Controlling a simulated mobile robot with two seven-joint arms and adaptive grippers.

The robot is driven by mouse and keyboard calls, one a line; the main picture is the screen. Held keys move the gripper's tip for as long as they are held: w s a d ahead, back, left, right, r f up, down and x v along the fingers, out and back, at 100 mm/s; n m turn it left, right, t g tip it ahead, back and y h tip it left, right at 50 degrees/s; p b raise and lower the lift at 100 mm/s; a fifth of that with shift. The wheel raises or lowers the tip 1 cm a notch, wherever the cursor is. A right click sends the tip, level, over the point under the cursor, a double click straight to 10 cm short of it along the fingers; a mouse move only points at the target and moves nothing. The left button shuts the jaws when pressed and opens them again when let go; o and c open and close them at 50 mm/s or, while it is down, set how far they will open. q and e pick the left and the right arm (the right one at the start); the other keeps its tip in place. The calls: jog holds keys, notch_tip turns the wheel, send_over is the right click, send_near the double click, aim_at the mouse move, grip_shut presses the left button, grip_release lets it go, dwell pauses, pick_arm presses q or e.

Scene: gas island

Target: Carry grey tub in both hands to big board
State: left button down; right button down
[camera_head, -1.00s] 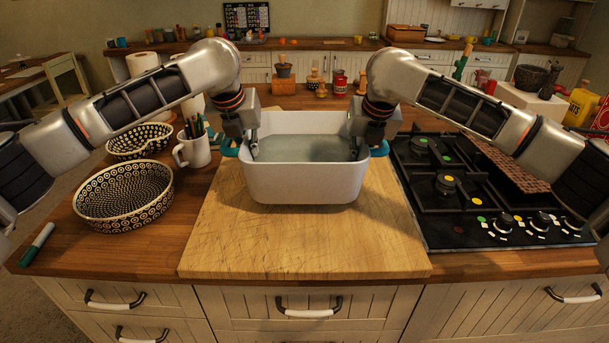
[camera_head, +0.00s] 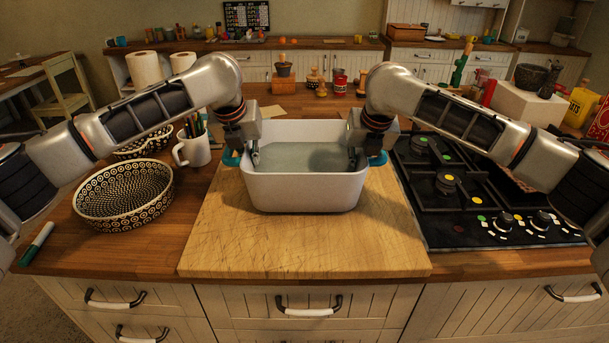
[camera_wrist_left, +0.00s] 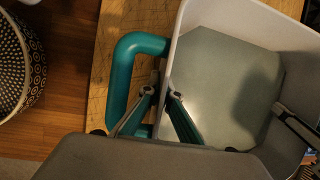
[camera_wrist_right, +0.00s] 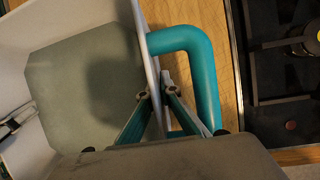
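The grey tub (camera_head: 305,193) is upright over the middle of the big board (camera_head: 300,248), a pale wooden board on the counter. I cannot tell whether its base touches the board. The tub has teal handles, partly hidden in the head view; the left one (camera_wrist_left: 119,78) and the right one (camera_wrist_right: 205,75) show in the wrist views. My left gripper (camera_head: 254,158) is shut on the tub's left wall, one finger inside and one outside. My right gripper (camera_head: 354,160) is shut on the right wall in the same way. The tub's inside shows a flat grey-green surface.
A black gas hob (camera_head: 470,215) lies right of the board. The board's front part is clear.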

pick_arm(q)
jog(key=shift+w+a+f, duration=0.1)
jog(key=shift+a+f, duration=0.05)
jog(key=shift+f, duration=0.05)
pick_arm(e)
jog(key=shift+w+d+f, duration=0.1)
jog(key=shift+f, duration=0.2)
pick_arm(q)
jog(key=c, duration=2.7)
grip_release()
jog(key=shift+f, duration=0.4)
jog(key=shift+c, duration=0.2)
pick_arm(e)
jog(key=c, duration=2.7)
grip_release()
jog(key=shift+f, duration=0.35)
jog(key=shift+c, duration=0.2)
pick_arm(q)
jog(key=o, duration=0.5)
jog(key=shift+r, duration=0.1)
jog(key=shift+c, duration=0.2)
pick_arm(e)
jog(key=o, duration=0.5)
jog(key=shift+r, duration=0.1)
jog(key=shift+c, duration=0.2)
pick_arm(q)
jog(key=shift+s, duration=0.2)
pick_arm(e)
jog(key=shift+s, duration=0.2)
